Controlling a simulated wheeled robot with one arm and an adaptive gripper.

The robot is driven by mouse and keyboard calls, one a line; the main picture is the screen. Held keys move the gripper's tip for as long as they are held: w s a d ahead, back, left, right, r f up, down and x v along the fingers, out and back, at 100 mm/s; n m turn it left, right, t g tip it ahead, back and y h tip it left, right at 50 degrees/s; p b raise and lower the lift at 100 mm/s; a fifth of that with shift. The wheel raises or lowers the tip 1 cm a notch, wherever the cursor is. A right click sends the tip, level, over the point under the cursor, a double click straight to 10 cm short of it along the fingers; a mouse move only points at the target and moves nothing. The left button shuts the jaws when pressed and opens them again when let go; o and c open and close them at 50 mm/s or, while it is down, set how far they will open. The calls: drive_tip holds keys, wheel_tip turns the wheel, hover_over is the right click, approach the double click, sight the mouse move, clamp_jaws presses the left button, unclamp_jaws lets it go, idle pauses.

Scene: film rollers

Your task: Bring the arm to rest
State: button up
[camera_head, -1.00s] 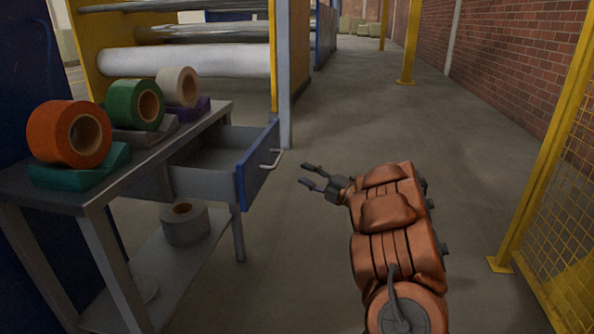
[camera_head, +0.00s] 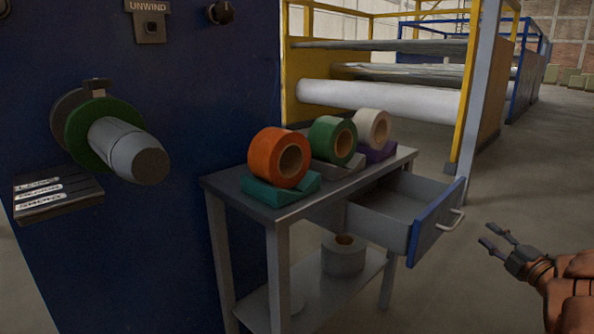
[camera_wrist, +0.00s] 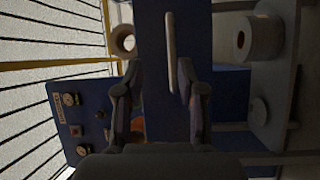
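My gripper (camera_head: 484,233) is at the right of the head view, with its two fingers spread and nothing between them. It hangs in the air just right of the open drawer's handle (camera_head: 452,220), apart from it. The drawer (camera_head: 432,222) has a blue front and sticks out of the grey table. In the wrist view my gripper (camera_wrist: 158,66) also shows open, with the handle (camera_wrist: 170,50) in line with the gap beyond the fingers. My arm's orange-brown links are mostly cut off at the head view's right edge.
Orange (camera_head: 279,158), green (camera_head: 333,140) and white (camera_head: 372,129) rolls sit on the table (camera_head: 237,182). A pale roll (camera_head: 343,255) stands on its lower shelf. A blue machine with a spindle (camera_head: 133,152) is at left. Open floor lies at right, behind my arm.

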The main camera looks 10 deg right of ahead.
wheel_tip(320, 180, up, 10)
drive_tip(key=w+d+f+m+g+h+p, duration=0.1)
drive_tip(key=w+m+g+h+p, duration=0.15)
drive_tip(key=m+h+p, duration=0.2)
drive_tip(key=s+a+r+m+g+h+p, duration=0.2)
drive_tip(key=s+r+m+g+h+p, duration=0.1)
drive_tip(key=r+m+p, duration=0.3)
drive_tip(key=s+a+r+m+g+h+p, duration=0.3)
drive_tip(key=r+h+p, duration=0.1)
drive_tip(key=r+p, duration=0.3)
drive_tip(key=s+a+r+m+g+y+p, duration=0.2)
drive_tip(key=s+a+g+p, duration=0.4)
drive_tip(key=s+a, duration=1.1)
drive_tip(key=s+a+r+m+g+y+p, duration=0.3)
drive_tip(key=s+a+r+g+y+p, duration=0.2)
drive_tip(key=s+a+p, duration=0.7)
drive_tip(key=s+a+g+y, duration=0.1)
drive_tip(key=s+a, duration=0.4)
drive_tip(key=s, duration=0.2)
drive_tip(key=shift+s+a, duration=0.15)
drive_tip(key=shift+a, duration=0.2)
